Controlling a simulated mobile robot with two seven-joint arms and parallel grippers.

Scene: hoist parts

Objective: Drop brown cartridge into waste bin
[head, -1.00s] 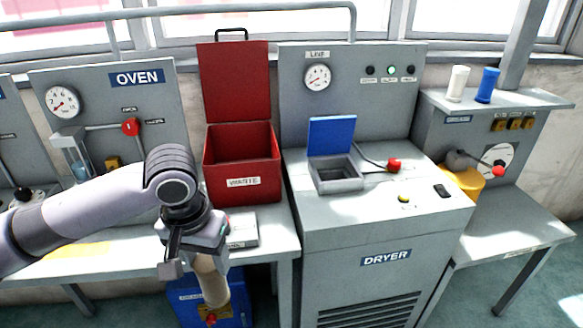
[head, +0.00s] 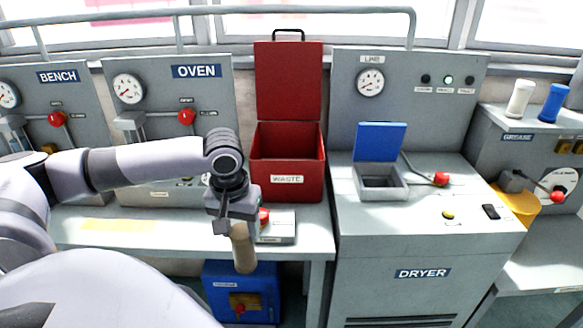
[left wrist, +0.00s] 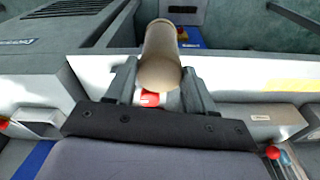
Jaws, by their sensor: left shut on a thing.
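The brown cartridge (head: 243,247) is a tan cylinder hanging below my left gripper (head: 237,217) in the head view. The left gripper is shut on its upper part, and the cartridge hangs nearly upright in front of the bench edge. In the left wrist view the cartridge (left wrist: 160,58) sits between the two fingers of the left gripper (left wrist: 158,85). The red waste bin (head: 287,180), labelled WASTE, stands on the bench behind and to the right of the gripper. Its lid (head: 289,82) is raised and its top is open. My right gripper does not show.
The dryer (head: 422,235) stands right of the bin, with a blue-lidded open chamber (head: 381,180). A low box (head: 277,227) with a red button sits before the bin. A blue cabinet (head: 240,292) stands under the bench (head: 155,231). The oven panel (head: 170,110) rises at left.

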